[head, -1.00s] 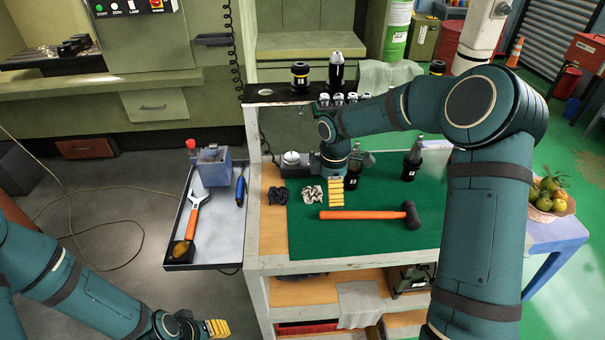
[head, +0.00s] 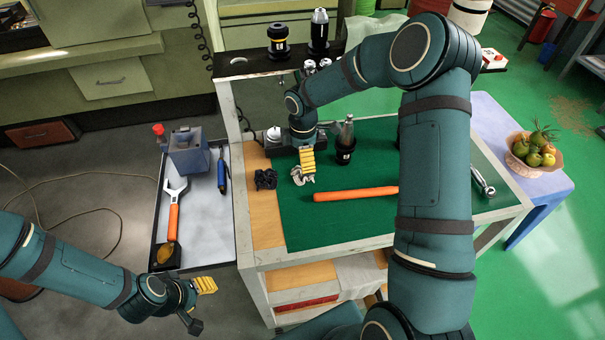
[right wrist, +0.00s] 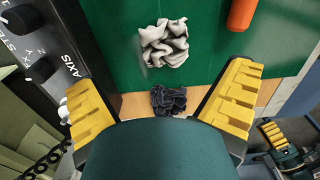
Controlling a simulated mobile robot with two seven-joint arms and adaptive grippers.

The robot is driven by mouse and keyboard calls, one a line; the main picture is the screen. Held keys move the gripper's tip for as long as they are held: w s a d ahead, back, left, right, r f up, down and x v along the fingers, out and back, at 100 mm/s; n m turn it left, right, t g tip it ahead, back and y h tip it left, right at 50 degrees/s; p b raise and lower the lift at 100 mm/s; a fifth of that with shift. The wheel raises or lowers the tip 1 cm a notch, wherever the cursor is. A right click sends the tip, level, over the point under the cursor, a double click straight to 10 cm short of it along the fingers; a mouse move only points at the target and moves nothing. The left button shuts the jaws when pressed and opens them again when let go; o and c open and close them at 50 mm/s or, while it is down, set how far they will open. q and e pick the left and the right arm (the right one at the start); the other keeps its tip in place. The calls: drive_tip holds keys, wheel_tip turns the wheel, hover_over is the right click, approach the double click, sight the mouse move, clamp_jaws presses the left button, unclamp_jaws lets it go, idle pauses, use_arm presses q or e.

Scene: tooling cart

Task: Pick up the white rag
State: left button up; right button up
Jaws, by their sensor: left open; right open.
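A crumpled white rag (head: 298,178) lies on the green mat (head: 310,225) near its left edge. It also shows at the top middle of the right wrist view (right wrist: 165,43). My right gripper (head: 307,162) is open and empty, above the mat close by the rag and partly overlapping it in the head view. In the right wrist view the rag lies beyond the gap between the yellow fingers (right wrist: 165,88), not between them. My left gripper (head: 200,303) is open and empty, low in front of the cart's side tray.
A dark crumpled rag (head: 266,179) lies just left of the white one. An orange hammer handle (head: 355,194) is in front, a bottle (head: 345,140) to the right. A black control box (right wrist: 40,50) stands close beside the right gripper. The side tray (head: 205,245) holds tools.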

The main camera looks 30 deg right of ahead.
drive_tip(key=shift+s+a+f, duration=0.1)
drive_tip(key=shift+s+f, duration=0.1)
drive_tip(key=shift+f, duration=1.4)
drive_tip(key=shift+s+a+f, duration=0.1)
drive_tip(key=shift+s+f, duration=0.05)
drive_tip(key=shift+f, duration=1.45)
drive_tip(key=c, duration=1.3)
